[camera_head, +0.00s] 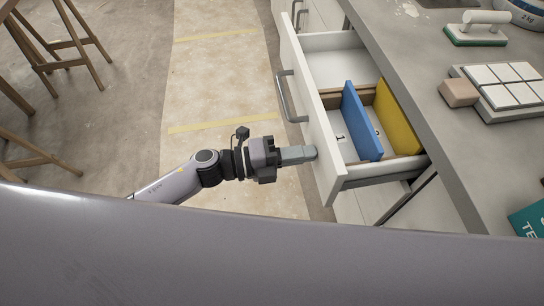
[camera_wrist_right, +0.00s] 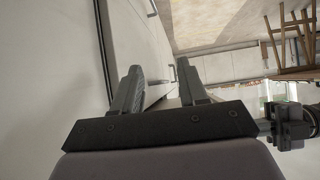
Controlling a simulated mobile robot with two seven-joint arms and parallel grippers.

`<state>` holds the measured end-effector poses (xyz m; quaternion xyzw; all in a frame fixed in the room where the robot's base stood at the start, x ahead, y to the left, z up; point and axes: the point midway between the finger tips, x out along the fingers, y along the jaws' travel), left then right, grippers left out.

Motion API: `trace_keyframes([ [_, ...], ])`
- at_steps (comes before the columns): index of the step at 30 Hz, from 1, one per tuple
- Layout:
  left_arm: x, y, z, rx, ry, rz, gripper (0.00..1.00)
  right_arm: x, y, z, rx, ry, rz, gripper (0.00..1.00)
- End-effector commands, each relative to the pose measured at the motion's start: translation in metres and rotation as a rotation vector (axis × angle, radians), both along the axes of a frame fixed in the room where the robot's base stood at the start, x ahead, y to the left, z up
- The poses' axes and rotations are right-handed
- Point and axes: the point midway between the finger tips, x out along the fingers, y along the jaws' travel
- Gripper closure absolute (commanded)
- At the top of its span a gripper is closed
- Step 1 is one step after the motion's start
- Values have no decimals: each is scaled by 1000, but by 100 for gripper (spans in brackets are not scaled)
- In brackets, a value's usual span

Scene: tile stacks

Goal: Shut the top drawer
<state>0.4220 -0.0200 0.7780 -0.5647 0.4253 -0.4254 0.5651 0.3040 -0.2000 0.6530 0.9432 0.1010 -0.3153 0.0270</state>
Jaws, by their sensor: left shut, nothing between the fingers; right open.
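The top drawer (camera_head: 306,100) is pulled out from the counter in the head view. Its white front panel carries a metal bar handle (camera_head: 286,97). Inside stand a blue divider (camera_head: 361,121) and a yellow divider (camera_head: 398,118), with number labels on the drawer floor. My left gripper (camera_head: 314,153) is shut and empty. Its fingertips are at the outer face of the drawer front, below the handle in the picture; I cannot tell whether they touch. My right gripper (camera_wrist_right: 160,85) is open and empty in the right wrist view, close to white cabinet fronts.
The grey counter (camera_head: 447,155) holds a tray of white tiles (camera_head: 503,84), a pinkish block (camera_head: 459,93), a green-based float (camera_head: 477,29) and a teal item (camera_head: 530,219). Wooden stools (camera_head: 58,45) stand at the left. The floor (camera_head: 222,75) between is clear.

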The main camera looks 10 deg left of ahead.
Motion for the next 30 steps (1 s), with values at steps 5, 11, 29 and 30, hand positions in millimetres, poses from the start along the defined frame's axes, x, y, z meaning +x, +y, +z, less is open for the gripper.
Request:
trace_keyframes([
  [5,13,-48,-1,-3,-4,-3,100,1,1,-11,5,2,1,57],
  [11,28,-100,-3,-2,-4,-3,100,2,8,-21,20,4,7,57],
  [29,51,-178,0,1,0,0,100,8,10,-42,30,4,10,57],
  [30,51,-178,0,1,0,0,100,8,10,-42,29,4,11,57],
])
